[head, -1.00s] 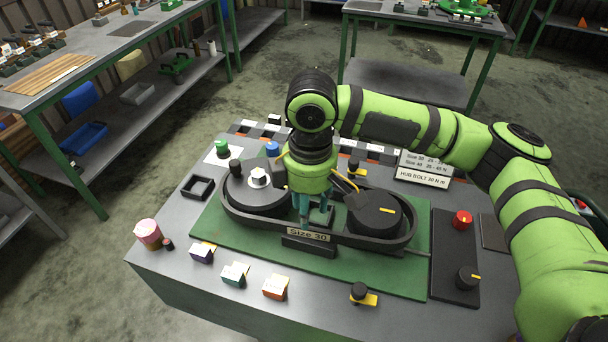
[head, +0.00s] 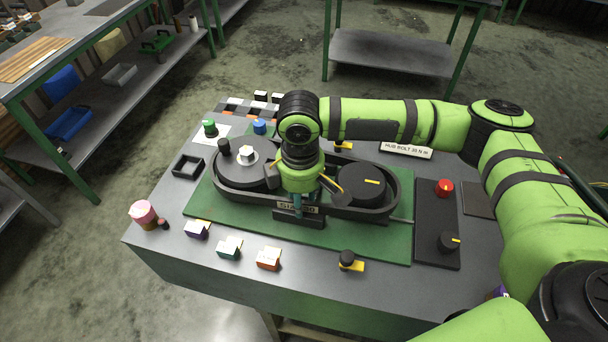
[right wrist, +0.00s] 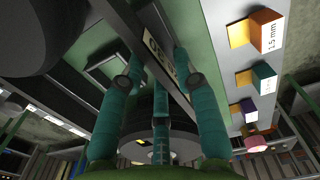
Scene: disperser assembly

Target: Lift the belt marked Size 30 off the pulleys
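The black belt (head: 356,215) loops around the left pulley (head: 238,172) and the right pulley (head: 362,184). Its front run carries a label plate (head: 312,208), partly covered by my fingers in the head view; it also shows in the right wrist view (right wrist: 158,52). My right gripper (head: 298,206) points down at the front run beside the label. In the right wrist view its teal fingers (right wrist: 160,68) stand apart on either side of the belt run. Contact with the belt is not clear. My left gripper is not in view.
A white hex hub (head: 247,153) and a black knob (head: 224,147) stand on the left pulley. Coloured blocks (head: 229,247) line the front of the table. A panel with a red button (head: 444,187) lies right. A black-knobbed yellow clamp (head: 348,261) sits at the front.

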